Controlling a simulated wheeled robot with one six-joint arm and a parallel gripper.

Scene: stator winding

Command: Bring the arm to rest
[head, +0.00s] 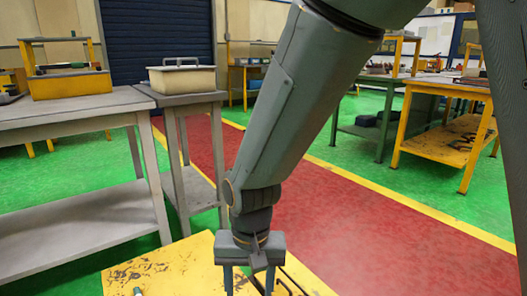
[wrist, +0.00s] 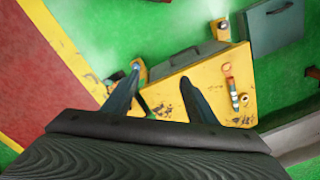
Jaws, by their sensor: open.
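My arm (head: 305,95) comes down from the upper right in the head view, bent at the wrist. My gripper (head: 249,284) points downward above a worn yellow tabletop (head: 165,270). Its lower end is near the bottom edge of the picture. In the wrist view my gripper (wrist: 160,77) shows two dark fingers spread apart, with nothing between them. The yellow tabletop (wrist: 175,105) lies beyond the fingers, and I cannot tell the exact gap.
A small orange and white cylinder (wrist: 230,82) is on the yellow surface. A grey table (head: 60,107) and a stand with a beige box (head: 182,78) are at left. A yellow bench (head: 440,145) stands at right. The red walkway (head: 370,220) is clear.

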